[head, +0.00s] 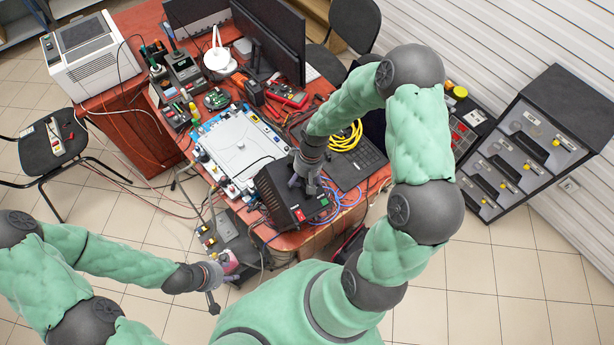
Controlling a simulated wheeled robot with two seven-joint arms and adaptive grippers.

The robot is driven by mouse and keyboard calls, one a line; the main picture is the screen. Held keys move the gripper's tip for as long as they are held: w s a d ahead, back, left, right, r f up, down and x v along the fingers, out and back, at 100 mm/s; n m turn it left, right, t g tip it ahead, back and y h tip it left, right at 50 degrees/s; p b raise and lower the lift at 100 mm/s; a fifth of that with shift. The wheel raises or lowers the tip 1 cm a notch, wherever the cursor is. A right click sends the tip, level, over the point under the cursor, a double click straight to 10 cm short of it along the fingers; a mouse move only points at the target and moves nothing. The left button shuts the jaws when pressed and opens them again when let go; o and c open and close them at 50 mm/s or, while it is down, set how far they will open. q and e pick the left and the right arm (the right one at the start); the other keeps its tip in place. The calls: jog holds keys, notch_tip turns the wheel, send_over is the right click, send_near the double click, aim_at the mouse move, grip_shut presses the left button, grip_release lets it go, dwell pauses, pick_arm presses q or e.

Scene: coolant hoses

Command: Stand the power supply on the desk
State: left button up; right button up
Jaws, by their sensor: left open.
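The power supply looks to be the black box (278,205) with a red switch and green terminals on its front. It is at the near edge of the cluttered red-brown desk (297,239). My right gripper (305,185) is over the top of this box, at or touching it. Whether its fingers are closed on the box is hidden from this angle. My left gripper (214,288) is open, off the near-left side of the desk and apart from the box.
Monitors (268,35) stand at the back. A grey box with cables (225,232) sits beside the near-left edge.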

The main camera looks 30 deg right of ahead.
jog(key=shift+o, duration=0.3)
jog(key=shift+w+a+f, duration=0.1)
jog(key=shift+w+f, duration=0.15)
jog(key=shift+w, duration=0.2)
jog(key=shift+s+d+r, duration=0.1)
jog(key=shift+d+r, duration=0.1)
jog(key=shift+d, duration=0.05)
jog(key=shift+c, duration=0.3)
jog(key=p+v, duration=0.1)
jog(key=v, duration=1.1)
